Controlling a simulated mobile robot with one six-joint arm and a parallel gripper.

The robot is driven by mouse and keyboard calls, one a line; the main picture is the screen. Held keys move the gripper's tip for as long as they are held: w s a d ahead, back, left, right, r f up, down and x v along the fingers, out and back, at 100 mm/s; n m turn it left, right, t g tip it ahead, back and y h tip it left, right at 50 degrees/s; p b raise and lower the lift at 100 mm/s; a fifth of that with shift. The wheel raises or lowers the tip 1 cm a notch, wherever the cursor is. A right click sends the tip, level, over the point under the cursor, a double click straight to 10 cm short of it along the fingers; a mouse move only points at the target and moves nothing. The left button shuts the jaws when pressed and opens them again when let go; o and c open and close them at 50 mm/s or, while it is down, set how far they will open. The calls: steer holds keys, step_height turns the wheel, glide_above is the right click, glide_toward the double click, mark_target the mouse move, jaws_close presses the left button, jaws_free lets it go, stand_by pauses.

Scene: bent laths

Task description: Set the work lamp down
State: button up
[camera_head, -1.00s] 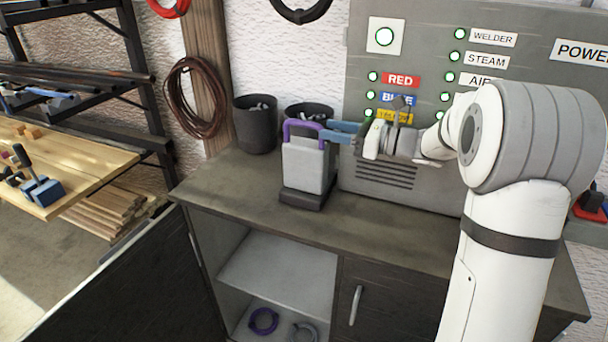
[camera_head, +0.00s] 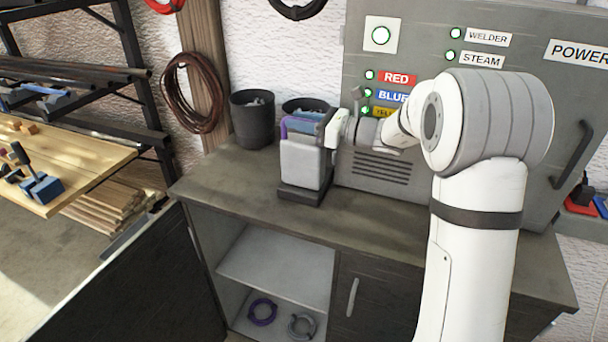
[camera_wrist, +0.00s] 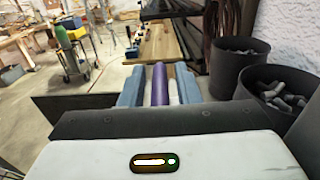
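The work lamp (camera_head: 302,165) is a pale grey box with a purple handle and a dark base. It stands upright on the dark counter (camera_head: 235,192), in front of the grey control panel. My gripper (camera_head: 303,126) has come in from the right at handle height, with its blue fingers across the lamp's top. In the wrist view the purple handle (camera_wrist: 160,86) lies lengthwise between the two blue fingers, with a narrow pale gap on each side. The fingers look open around it. The lamp's lower body is hidden in the wrist view.
Two dark bins (camera_head: 252,118) with grey pieces stand behind the lamp. The control panel (camera_head: 370,168) rises close behind my arm. A purple ring (camera_head: 262,311) and a grey ring (camera_head: 301,325) lie in the open cabinet below. The counter left of the lamp is clear.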

jaws_close()
stand_by(1.0)
steer(key=shift+r, duration=0.15)
